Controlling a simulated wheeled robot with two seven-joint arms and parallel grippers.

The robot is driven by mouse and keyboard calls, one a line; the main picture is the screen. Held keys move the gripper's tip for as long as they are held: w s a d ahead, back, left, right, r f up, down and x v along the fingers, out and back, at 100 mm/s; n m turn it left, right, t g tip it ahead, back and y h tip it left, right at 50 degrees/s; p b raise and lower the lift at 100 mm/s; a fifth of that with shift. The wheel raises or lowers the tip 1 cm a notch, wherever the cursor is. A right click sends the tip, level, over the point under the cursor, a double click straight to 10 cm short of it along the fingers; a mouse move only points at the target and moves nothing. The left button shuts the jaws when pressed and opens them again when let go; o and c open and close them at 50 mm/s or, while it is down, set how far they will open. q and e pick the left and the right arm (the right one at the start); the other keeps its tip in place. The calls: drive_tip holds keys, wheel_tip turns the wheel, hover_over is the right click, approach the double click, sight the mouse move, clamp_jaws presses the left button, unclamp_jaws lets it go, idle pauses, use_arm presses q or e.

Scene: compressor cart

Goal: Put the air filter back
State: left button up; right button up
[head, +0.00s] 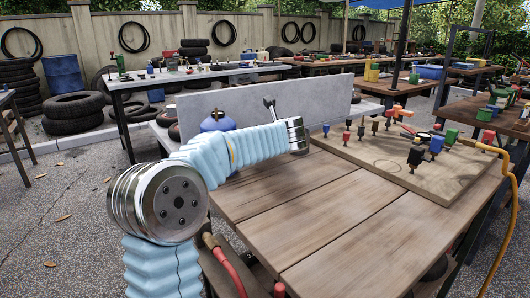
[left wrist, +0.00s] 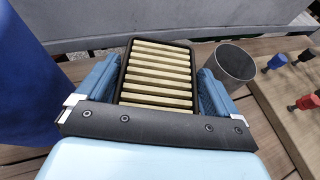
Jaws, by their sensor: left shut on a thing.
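The air filter (left wrist: 157,78) shows in the left wrist view as a black frame with cream pleats. My left gripper (left wrist: 155,88) is shut on it, with a blue finger against each side. The filter's pleated face is turned to the wrist camera; its far side is hidden. In the head view my left arm reaches over the wooden table, and its gripper and the filter are hidden behind the wrist. A blue rounded tank (head: 217,121) stands behind the arm; a large blue surface (left wrist: 35,80) fills the left of the wrist view. My right gripper is in neither view.
A grey open-topped cylinder (left wrist: 232,64) stands close to the right finger. A board (head: 425,165) with several coloured fittings lies at the table's right. A grey panel (head: 335,95) runs along the back. The wooden table's front (head: 345,240) is clear. A yellow hose (head: 504,205) hangs at the right.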

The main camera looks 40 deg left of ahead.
use_arm(q)
drive_tip(key=a+f, duration=0.1)
drive_tip(key=w+a+f, duration=0.1)
drive_tip(key=shift+f, duration=0.35)
drive_tip(key=shift+w+a+f, duration=0.1)
drive_tip(key=shift+f, duration=0.85)
drive_tip(key=shift+w+a+f, duration=0.1)
drive_tip(key=shift+f, duration=0.8)
drive_tip(key=shift+b, duration=0.3)
drive_tip(key=shift+f, duration=0.2)
drive_tip(key=o, duration=0.8)
drive_tip(key=shift+r, duration=0.3)
drive_tip(key=b+v, duration=0.1)
drive_tip(key=v, duration=1.1)
